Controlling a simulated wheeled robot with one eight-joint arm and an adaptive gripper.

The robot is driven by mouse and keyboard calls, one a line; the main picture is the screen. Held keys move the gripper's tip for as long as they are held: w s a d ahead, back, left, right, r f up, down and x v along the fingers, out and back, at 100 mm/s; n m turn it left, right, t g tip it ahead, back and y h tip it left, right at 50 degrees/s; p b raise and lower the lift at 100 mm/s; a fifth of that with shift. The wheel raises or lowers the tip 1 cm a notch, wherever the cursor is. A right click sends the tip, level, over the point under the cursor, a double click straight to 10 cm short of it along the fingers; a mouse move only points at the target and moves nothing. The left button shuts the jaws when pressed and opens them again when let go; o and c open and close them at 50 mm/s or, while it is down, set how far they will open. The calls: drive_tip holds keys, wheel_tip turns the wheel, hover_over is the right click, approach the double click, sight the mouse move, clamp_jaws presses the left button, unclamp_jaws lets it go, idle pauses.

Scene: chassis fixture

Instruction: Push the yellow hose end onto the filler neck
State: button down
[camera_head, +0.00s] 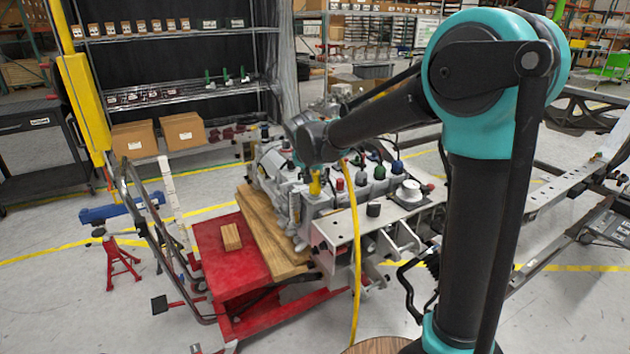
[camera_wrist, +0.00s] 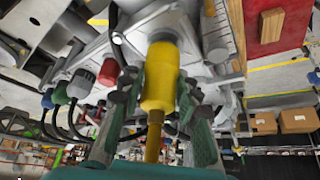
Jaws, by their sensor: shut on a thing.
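The yellow hose end (camera_wrist: 161,78) is between the two green-grey fingers of my gripper (camera_wrist: 160,95) in the wrist view, and the fingers are shut on it. In the head view the hose end (camera_head: 315,183) shows as a small yellow piece below my gripper (camera_head: 314,168), over the grey engine unit (camera_head: 285,185). Its yellow hose (camera_head: 355,250) hangs down in front of the unit. In the wrist view the far tip of the hose end points at a grey round part, probably the filler neck (camera_wrist: 162,37). I cannot tell whether they touch or how far one is over the other.
Red, blue and green caps stand close beside the hose end, such as the red cap (camera_wrist: 108,72). The unit rests on wooden boards (camera_head: 262,240) on a red cart (camera_head: 225,250). A yellow post (camera_head: 85,100) and shelves (camera_head: 180,38) stand behind at the left.

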sight(315, 172)
drive_tip(key=shift+f, duration=0.4)
drive_tip(key=c, duration=1)
unclamp_jaws()
drive_tip(key=shift+r, duration=0.1)
drive_tip(key=shift+r, duration=2.9)
